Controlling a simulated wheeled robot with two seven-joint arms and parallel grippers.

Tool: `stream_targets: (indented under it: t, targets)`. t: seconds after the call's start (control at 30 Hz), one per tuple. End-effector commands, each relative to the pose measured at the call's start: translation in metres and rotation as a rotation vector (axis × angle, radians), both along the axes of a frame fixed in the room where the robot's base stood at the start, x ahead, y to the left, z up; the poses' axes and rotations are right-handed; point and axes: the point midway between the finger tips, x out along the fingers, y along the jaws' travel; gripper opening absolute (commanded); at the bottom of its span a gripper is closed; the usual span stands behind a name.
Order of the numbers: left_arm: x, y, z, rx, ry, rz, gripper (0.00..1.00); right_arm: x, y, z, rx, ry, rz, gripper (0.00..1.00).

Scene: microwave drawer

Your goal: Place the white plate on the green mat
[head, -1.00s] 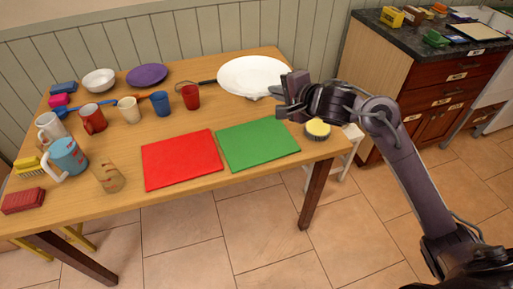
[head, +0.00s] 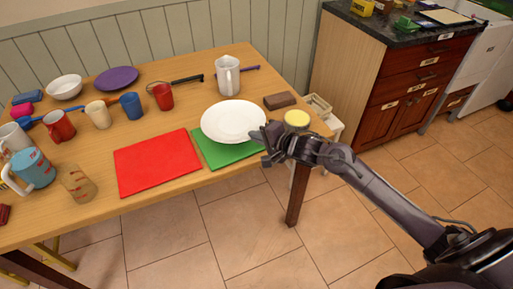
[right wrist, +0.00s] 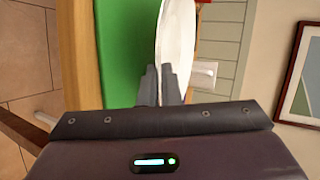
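The white plate (head: 233,121) is held by its right edge in my right gripper (head: 264,137). In the head view it overlaps the far part of the green mat (head: 229,156), whose near part shows below it. In the right wrist view the two fingers (right wrist: 161,88) close on the rim of the plate (right wrist: 178,45), with the green mat (right wrist: 122,55) beside it. The plate looks raised above the mat; the exact gap cannot be told. My left gripper is not in view.
The red mat (head: 157,161) lies left of the green one. A white mug (head: 228,77) stands behind the plate. A brown block (head: 280,101) and a yellow-topped brush (head: 297,119) are near the right table edge. Several cups and bowls fill the left side.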

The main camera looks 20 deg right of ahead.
Motion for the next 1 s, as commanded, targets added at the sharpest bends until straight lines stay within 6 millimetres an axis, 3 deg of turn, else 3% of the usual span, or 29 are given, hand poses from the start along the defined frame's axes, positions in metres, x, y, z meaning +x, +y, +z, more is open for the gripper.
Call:
stream_targets:
  t: [0.37,0.57,0.67,1.0]
  targets:
    - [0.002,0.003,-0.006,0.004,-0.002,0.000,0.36,0.000,0.000,-0.042,0.001,-0.002,0.000,0.00]
    - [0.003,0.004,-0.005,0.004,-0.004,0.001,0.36,0.000,0.000,-0.042,0.001,-0.003,0.000,0.00]
    - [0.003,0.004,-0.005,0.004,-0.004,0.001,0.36,0.000,0.000,-0.044,-0.001,0.002,0.000,0.12]
    - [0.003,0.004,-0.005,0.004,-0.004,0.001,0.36,-0.003,-0.001,-0.043,0.000,0.002,0.000,0.12]
